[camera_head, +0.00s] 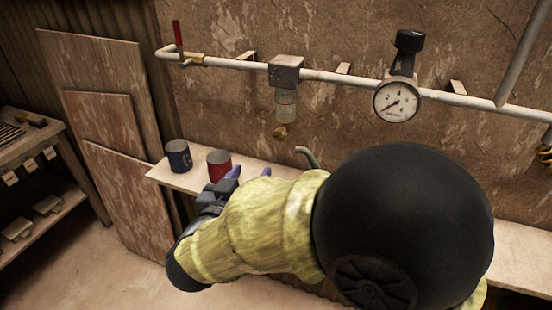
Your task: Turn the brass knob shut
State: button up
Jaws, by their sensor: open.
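A small brass knob (280,131) hangs under the clear bowl of the filter unit (286,92) on the wall pipe. Its turned position is too small to tell. My gripper (247,174) is below the knob and a little to its left in the picture, over the shelf. Its purple fingertips are apart with nothing visible between them, and they do not touch the knob. My sleeved arm hides part of the gripper and the shelf behind it.
The pipe (330,77) carries a red lever (178,34) and a pressure gauge (397,100). A curved hose end (306,155) rises right of the gripper.

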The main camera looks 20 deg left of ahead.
aim_at(278, 138)
jog(key=shift+s+a+f+h, duration=0.1)
jog(key=shift+s+f+h, duration=0.15)
jog(key=shift+s, duration=0.35)
jog(key=shift+s+f+h, duration=0.15)
jog(key=shift+s+h, duration=0.2)
jog(key=shift+s, duration=0.25)
jog(key=w, duration=0.5)
jog(key=w+d, duration=0.1)
jog(key=w, duration=1.1)
jog(key=shift+w+d, duration=0.2)
jog(key=shift+w, duration=0.05)
jog(key=shift+c, duration=0.2)
jog(key=c, duration=0.9)
